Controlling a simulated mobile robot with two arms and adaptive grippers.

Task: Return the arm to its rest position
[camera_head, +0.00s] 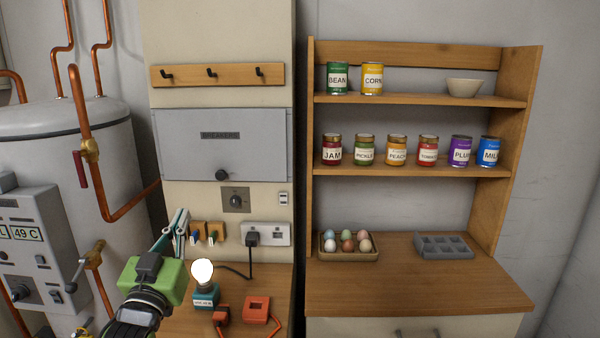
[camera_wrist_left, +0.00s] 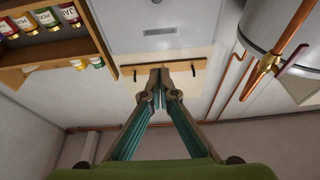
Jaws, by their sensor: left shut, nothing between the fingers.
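My left gripper (camera_head: 181,214) comes in from the lower left in the head view, with its green body below and its teal fingers pointing up. The fingers are shut and empty. They are in front of the wall panel's left side, left of the small wooden key holders (camera_head: 207,231); whether they touch anything there is unclear. In the left wrist view the closed fingertips (camera_wrist_left: 158,78) show against the hook rail (camera_wrist_left: 190,66), with nothing between them. My right gripper is not in view.
A glowing bulb (camera_head: 203,272) on a teal base stands close right of my left arm, beside an orange box (camera_head: 256,309). A black plug (camera_head: 252,239) sits in the outlet. The tank (camera_head: 70,150) and copper pipes are left. Shelves (camera_head: 420,98) with cans and jars are right.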

